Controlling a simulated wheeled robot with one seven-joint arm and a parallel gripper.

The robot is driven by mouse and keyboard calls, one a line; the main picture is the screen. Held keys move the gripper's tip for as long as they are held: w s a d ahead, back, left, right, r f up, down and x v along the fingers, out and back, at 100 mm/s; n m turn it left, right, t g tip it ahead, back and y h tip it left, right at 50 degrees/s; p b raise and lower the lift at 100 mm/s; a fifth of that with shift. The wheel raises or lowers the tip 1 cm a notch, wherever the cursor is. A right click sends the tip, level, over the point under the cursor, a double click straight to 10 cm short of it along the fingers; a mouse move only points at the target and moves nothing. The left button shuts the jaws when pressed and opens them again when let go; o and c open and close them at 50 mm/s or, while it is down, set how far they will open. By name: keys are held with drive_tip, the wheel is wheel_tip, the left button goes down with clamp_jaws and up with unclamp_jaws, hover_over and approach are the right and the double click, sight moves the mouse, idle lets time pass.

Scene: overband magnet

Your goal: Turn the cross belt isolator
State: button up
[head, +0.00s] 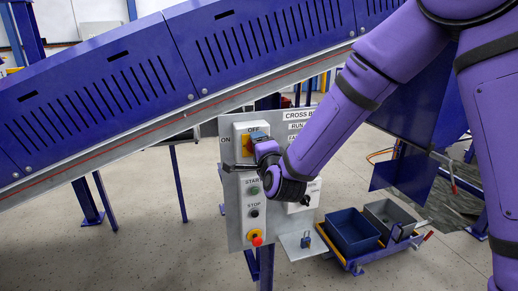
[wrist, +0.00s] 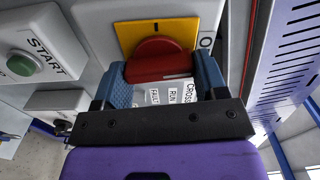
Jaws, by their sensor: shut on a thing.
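The cross belt isolator is a red rotary handle (wrist: 160,60) on a yellow plate (wrist: 155,33) in the wrist view. In the head view the yellow plate (head: 246,146) shows at the top of the grey control panel (head: 233,214), between the labels OFF and ON, and my gripper hides most of the handle. My gripper (wrist: 163,78) has its two blue fingers on either side of the red handle and is shut on it. It also shows in the head view (head: 260,138), reaching in from the right.
Below the isolator are a green START button (head: 254,190), a black STOP button (head: 254,212) and a red emergency stop (head: 257,240). A padlock (head: 305,240) sits on a small shelf. A blue conveyor (head: 180,66) slopes behind. A trolley carries a blue bin (head: 352,230) and a grey bin (head: 390,218).

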drive_tip(key=shift+f+m, duration=0.1)
drive_tip(key=shift+m, duration=0.4)
drive_tip(key=o, duration=0.9)
drive_tip(key=shift+o, duration=0.2)
drive_tip(key=shift+s, duration=0.15)
drive_tip(key=v, duration=1)
drive_tip(key=shift+s, duration=0.3)
drive_tip(key=shift+d, duration=0.1)
